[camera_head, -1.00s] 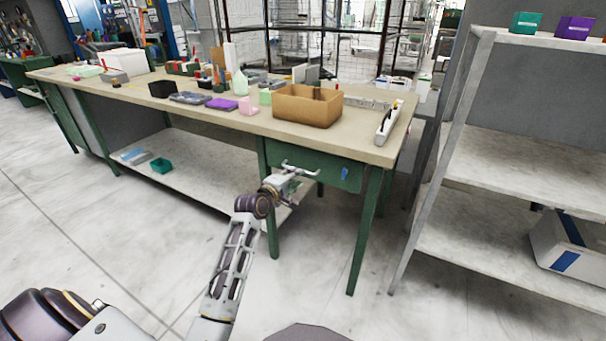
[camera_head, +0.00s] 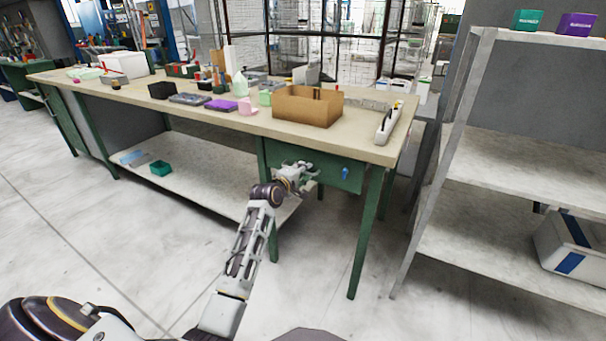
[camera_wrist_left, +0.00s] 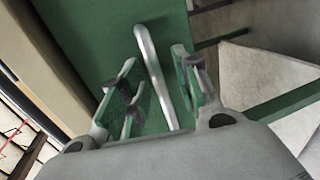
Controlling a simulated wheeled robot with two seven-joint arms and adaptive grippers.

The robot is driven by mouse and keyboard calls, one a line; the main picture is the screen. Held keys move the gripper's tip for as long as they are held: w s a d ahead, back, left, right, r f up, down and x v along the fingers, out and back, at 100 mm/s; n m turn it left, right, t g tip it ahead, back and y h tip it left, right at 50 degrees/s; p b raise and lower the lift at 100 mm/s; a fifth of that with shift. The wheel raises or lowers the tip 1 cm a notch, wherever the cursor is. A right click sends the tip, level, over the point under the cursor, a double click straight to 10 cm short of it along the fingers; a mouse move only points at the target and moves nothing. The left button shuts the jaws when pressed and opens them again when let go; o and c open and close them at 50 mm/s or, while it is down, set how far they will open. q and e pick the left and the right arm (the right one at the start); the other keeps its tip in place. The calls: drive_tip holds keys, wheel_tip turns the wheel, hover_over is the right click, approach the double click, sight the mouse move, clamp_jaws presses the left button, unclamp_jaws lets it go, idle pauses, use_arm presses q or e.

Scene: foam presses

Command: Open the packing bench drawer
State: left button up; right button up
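The packing bench (camera_head: 190,116) has a tan top and green legs. Its green drawer (camera_head: 325,172) sits under the top near the right end, and its front looks flush with the bench. My left gripper (camera_head: 306,170) is in front of the drawer face. In the left wrist view my left gripper (camera_wrist_left: 155,90) is open, and a pale bar handle (camera_wrist_left: 154,72) on the green drawer front (camera_wrist_left: 115,25) runs between its fingers. The fingers stand on either side of the handle, with gaps visible. My right gripper is in neither view.
A cardboard box (camera_head: 306,107) and a white tool (camera_head: 388,124) lie on the bench top above the drawer. A teal bin (camera_head: 161,168) is on the lower shelf. A grey shelf rack (camera_head: 500,170) stands at the right. The floor before the bench is clear.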

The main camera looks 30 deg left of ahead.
use_arm(q)
drive_tip(key=c, duration=0.7)
clamp_jaws()
